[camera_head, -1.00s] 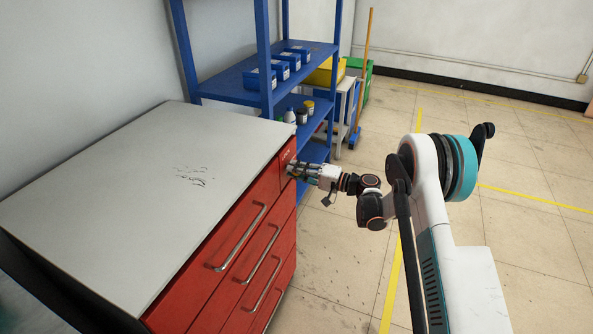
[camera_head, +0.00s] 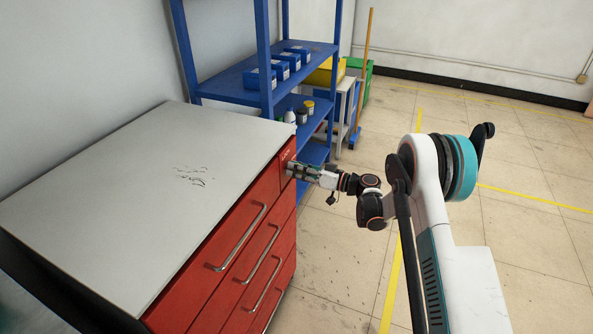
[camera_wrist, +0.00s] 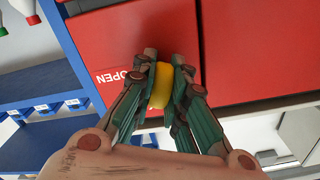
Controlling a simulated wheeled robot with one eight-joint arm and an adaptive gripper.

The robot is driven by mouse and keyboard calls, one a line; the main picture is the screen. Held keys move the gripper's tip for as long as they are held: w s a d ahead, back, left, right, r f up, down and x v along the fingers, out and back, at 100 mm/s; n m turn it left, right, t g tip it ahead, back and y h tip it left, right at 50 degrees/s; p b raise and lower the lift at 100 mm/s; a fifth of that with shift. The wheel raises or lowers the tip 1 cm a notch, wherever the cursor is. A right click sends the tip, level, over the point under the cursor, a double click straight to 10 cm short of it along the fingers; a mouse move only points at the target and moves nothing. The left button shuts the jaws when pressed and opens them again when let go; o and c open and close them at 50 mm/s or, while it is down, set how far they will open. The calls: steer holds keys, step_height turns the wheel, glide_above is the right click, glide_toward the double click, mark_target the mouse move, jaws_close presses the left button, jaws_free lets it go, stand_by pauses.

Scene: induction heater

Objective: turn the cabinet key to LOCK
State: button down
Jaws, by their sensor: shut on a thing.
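The red cabinet (camera_head: 208,279) stands at the left in the head view, with its key panel at the upper far corner of the drawer front. My gripper (camera_head: 290,169) is at that panel and covers the key there. In the wrist view my gripper (camera_wrist: 164,70) has its two fingers closed on either side of the yellow key (camera_wrist: 160,86). The white OPEN label (camera_wrist: 122,76) shows on the red panel left of the key. No LOCK label is readable; the fingers hide part of the panel.
The cabinet's pale top (camera_head: 110,185) is bare apart from dark marks. A blue shelf (camera_head: 232,84) with bins and bottles stands just behind the cabinet. Drawer handles (camera_head: 240,238) stick out below the gripper. The floor (camera_head: 335,255) in front is clear.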

steer(key=n, duration=0.4)
steer(key=shift+f+n, duration=0.1)
steer(key=shift+n, duration=0.3)
stand_by(0.4)
steer(key=c, duration=1.6)
jaws_free()
steer(key=v, duration=1.2)
